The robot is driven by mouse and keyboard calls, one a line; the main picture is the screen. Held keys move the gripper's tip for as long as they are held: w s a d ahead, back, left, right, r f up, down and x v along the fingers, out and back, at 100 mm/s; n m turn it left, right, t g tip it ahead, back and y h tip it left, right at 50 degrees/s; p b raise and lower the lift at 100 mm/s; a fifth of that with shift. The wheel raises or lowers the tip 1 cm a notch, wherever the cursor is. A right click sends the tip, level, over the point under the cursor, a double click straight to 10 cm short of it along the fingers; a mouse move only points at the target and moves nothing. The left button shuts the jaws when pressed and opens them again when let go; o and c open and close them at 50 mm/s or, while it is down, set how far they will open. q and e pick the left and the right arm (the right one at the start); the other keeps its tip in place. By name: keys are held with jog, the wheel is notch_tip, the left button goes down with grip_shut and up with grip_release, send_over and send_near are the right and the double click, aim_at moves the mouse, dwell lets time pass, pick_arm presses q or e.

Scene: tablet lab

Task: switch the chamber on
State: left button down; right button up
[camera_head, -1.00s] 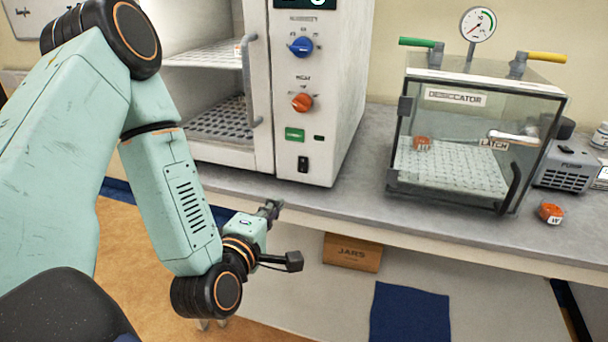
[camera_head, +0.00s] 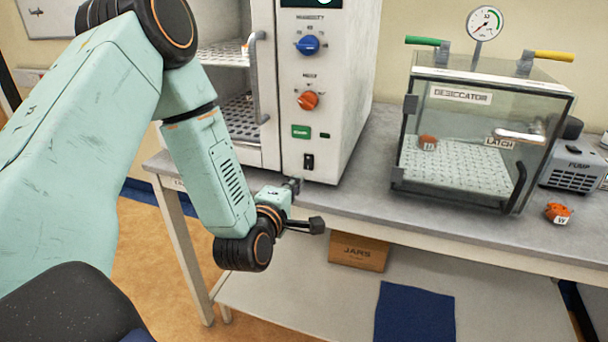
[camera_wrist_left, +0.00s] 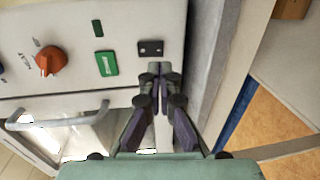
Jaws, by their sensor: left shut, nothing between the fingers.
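The white chamber (camera_head: 345,95) stands on the bench at the upper middle of the head view. Its front panel has a blue humidity knob (camera_head: 308,45), an orange knob (camera_head: 308,100), a green button (camera_head: 301,132) and a black rocker switch (camera_head: 308,161) at the bottom. My left gripper (camera_head: 293,184) is just below the rocker switch. In the left wrist view the gripper (camera_wrist_left: 160,68) is shut and empty, its tips close to the rocker switch (camera_wrist_left: 151,48). I cannot tell whether they touch. The green button (camera_wrist_left: 107,63) and orange knob (camera_wrist_left: 50,60) also show there. My right gripper is not in view.
A glass desiccator (camera_head: 470,185) with a gauge stands right of the chamber, with a pump (camera_head: 574,172) and an orange-and-white jar (camera_head: 557,213) beside it. The chamber's door handle (camera_head: 257,75) is left of the panel. A jars box (camera_head: 358,252) sits below the bench.

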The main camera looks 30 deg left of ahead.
aim_at(308, 169)
pick_arm(q)
jog(key=x, duration=0.4)
jog(key=shift+w+a, duration=0.1)
jog(key=shift+w, duration=0.55)
jog(key=shift+w+a+f, duration=0.2)
jog(key=shift+w, duration=0.05)
jog(key=shift+s+d+r, duration=0.1)
jog(key=shift+b, duration=0.35)
jog(key=shift+w+f+t+b, duration=0.25)
jog(key=shift+w+t+b, duration=0.05)
jog(key=shift+b, duration=0.4)
jog(key=shift+r, duration=0.1)
